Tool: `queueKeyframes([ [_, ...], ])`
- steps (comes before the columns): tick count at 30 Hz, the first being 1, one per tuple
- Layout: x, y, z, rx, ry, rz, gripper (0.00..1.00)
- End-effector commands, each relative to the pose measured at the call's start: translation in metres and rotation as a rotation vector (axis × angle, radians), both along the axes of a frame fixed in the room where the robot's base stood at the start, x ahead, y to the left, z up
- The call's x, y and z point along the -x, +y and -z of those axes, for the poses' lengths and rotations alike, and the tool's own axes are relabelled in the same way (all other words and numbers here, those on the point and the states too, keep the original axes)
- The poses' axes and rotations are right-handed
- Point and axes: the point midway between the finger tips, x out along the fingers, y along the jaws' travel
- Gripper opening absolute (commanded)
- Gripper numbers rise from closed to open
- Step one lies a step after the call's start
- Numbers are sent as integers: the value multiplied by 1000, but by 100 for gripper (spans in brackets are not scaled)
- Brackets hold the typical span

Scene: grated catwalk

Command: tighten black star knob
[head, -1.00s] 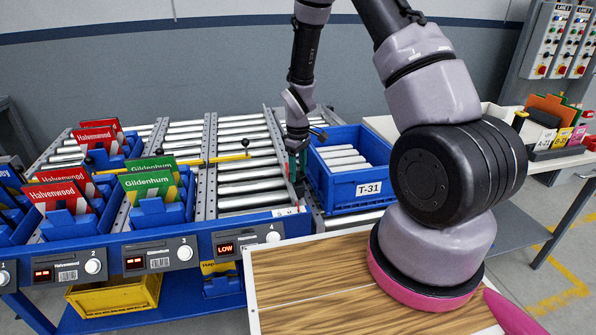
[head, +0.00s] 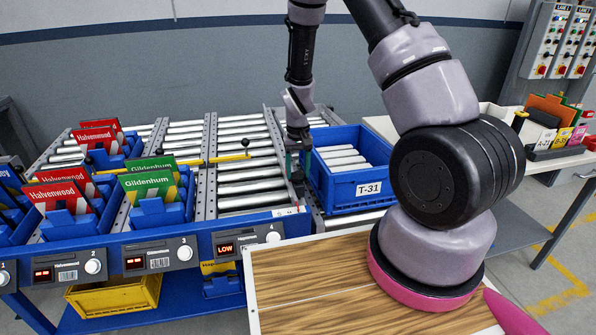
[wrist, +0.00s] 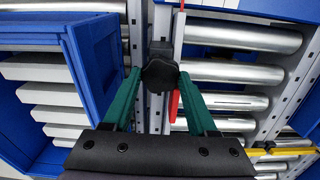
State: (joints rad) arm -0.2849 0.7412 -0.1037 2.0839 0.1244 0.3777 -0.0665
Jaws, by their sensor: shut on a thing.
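The black star knob (wrist: 160,74) shows in the wrist view on a bracket at the grey rail between two roller lanes. The green fingers of my gripper (wrist: 159,84) stand on either side of the knob and are shut on it. In the head view, my gripper (head: 298,170) points down at the rail just left of the blue T-31 bin. The knob is too small and dark there to make out clearly.
The blue T-31 bin (head: 347,191) stands close beside my gripper; it fills the left of the wrist view (wrist: 88,60). A red strip (wrist: 173,106) lies by the knob. A yellow bar (head: 232,157) crosses the lanes to the left. Blue bins with red and green packets stand further left.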

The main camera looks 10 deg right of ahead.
Motion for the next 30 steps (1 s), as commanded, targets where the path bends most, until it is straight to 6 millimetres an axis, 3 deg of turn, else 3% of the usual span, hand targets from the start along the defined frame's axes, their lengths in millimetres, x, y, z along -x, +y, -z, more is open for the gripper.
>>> queueKeyframes([
  [19,0,0,0,0,-1,55,3],
  [20,0,0,0,0,-1,55,62],
  [22,0,0,0,0,-1,55,88],
  [30,0,0,0,0,0,54,88],
])
